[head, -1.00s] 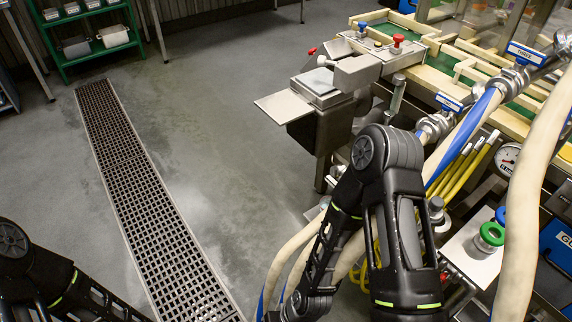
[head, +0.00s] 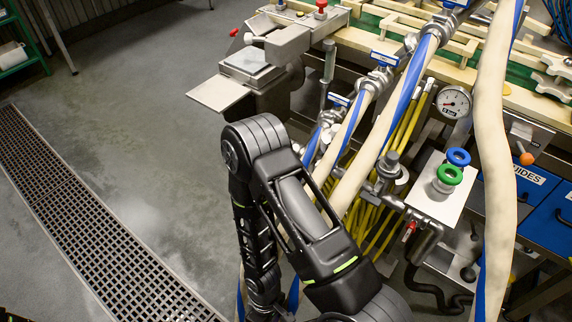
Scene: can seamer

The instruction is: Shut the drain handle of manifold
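Steel pipework (head: 385,178) that looks like the manifold stands right of centre, below the hose valves. A small red handle (head: 408,231) sits low on it, beside a bent steel pipe. It may be the drain handle; no label on it can be read, and I cannot tell whether it is open or shut. My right arm reaches across the bottom centre, left of the pipework and in front of part of the hoses. Neither of my grippers shows.
Thick cream-and-blue hoses (head: 492,150) hang in front of the machine. Blue (head: 458,157) and green (head: 447,175) round knobs sit on a steel plate (head: 424,192). A pressure gauge (head: 454,102) is above. The floor on the left is clear, with a drain grating (head: 90,235).

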